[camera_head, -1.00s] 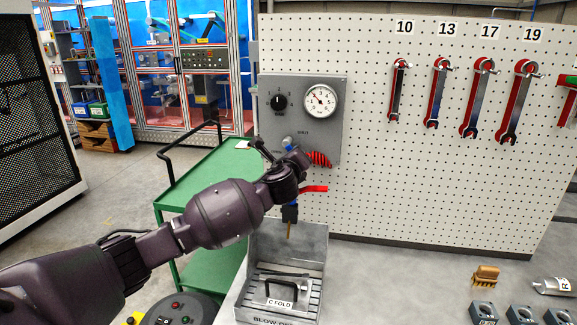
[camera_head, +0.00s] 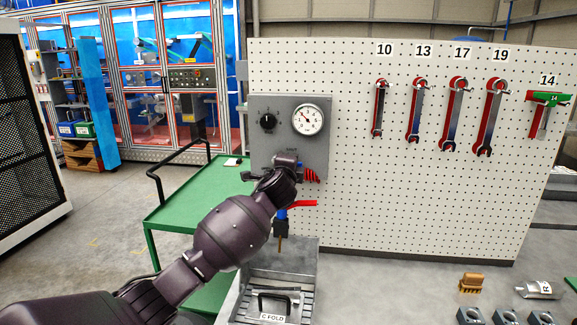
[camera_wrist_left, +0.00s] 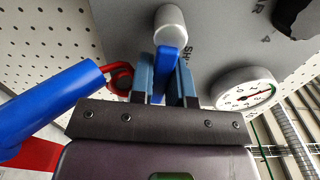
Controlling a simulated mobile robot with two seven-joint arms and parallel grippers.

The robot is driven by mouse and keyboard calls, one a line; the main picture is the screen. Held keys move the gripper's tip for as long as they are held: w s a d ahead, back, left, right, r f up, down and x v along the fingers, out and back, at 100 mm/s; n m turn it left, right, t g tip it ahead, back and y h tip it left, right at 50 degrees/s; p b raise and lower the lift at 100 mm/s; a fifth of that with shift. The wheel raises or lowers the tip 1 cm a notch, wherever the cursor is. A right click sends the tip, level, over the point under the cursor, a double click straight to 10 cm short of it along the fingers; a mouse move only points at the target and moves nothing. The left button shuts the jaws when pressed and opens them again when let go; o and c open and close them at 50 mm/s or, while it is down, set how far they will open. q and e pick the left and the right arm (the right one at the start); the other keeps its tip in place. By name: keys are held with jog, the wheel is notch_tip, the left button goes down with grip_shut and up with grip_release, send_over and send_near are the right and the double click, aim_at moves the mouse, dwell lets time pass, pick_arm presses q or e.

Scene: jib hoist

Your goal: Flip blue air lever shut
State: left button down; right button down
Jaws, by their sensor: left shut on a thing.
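The blue air lever (camera_wrist_left: 168,60) runs down from a round silver valve hub (camera_wrist_left: 171,25) on the grey panel (camera_head: 318,158) in the left wrist view. My left gripper (camera_wrist_left: 167,75) has one finger on each side of the lever and is shut on it. The lever points from the hub back towards the gripper palm. In the head view my left gripper (camera_head: 285,162) is at the lower part of the panel, and my own wrist hides the lever and the hub. My right gripper is in neither view.
The panel bears a pressure gauge (camera_head: 308,120) and a black knob (camera_head: 267,121). A red coiled hose (camera_head: 311,176) and a blue air gun with a red lever (camera_head: 300,204) hang close beside my gripper. A metal bin (camera_head: 304,252) stands below; a green cart (camera_head: 190,200) stands left.

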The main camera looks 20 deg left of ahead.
pick_arm(q)
jog(key=shift+r+n, duration=0.2)
jog(key=shift+n, duration=0.4)
jog(key=c, duration=1.1)
grip_release()
jog(key=shift+a, duration=0.1)
jog(key=shift+s, duration=0.15)
jog(key=v, duration=1)
jog(key=shift+s, duration=0.25)
